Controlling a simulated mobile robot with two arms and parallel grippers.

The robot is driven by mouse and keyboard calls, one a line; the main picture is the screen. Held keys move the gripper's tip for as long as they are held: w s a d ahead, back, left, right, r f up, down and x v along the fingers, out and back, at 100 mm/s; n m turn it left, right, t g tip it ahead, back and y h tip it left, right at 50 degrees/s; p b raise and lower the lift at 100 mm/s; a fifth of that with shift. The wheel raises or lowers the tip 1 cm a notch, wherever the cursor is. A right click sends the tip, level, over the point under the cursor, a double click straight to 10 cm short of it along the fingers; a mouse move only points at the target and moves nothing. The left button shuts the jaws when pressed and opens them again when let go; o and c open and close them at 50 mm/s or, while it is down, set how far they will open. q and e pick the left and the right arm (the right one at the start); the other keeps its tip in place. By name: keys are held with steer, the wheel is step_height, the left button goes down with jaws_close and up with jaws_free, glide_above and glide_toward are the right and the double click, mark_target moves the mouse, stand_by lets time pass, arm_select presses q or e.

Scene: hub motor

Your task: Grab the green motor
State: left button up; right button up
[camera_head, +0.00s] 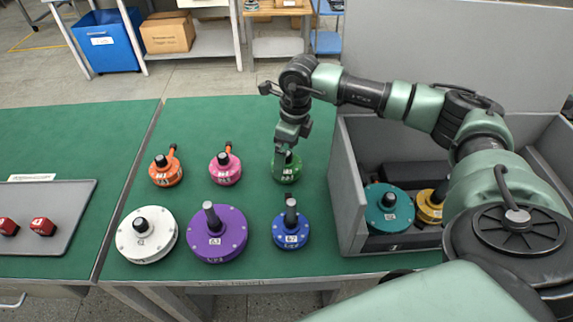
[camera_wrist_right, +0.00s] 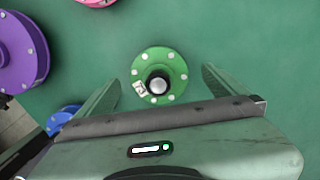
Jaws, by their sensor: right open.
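The green motor (camera_head: 287,172) stands upright on the green table mat, at the right end of the back row of motors. In the right wrist view the green motor (camera_wrist_right: 160,75) shows from above, with its dark shaft pointing at the camera. My right gripper (camera_head: 287,152) is above the green motor in the head view and partly covers it. In the wrist view its two fingers (camera_wrist_right: 160,85) are spread wide, one on each side of the motor, with green mat showing between. Nothing is held. My left gripper is not in view.
An orange motor (camera_head: 165,170) and a pink motor (camera_head: 225,168) stand left of it. White (camera_head: 147,248), purple (camera_head: 232,250) and blue (camera_head: 291,240) motors stand in front. A grey bin (camera_head: 352,215) at the right holds teal (camera_head: 378,220) and yellow (camera_head: 428,210) motors.

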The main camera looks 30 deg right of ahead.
step_height(320, 180, down, 3)
steer(key=shift+a+r+p, duration=0.1)
steer(key=shift+a+p, duration=0.05)
steer(key=shift+p, duration=0.15)
steer(key=shift+w+f, duration=0.1)
steer(key=shift+f, duration=0.45)
steer(key=shift+a, duration=0.1)
steer(key=c, duration=1.9)
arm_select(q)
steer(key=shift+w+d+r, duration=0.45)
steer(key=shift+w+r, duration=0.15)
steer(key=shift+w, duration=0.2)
arm_select(e)
steer(key=shift+w, duration=0.1)
steer(key=shift+c, duration=1.2)
steer(key=shift+r, duration=0.15)
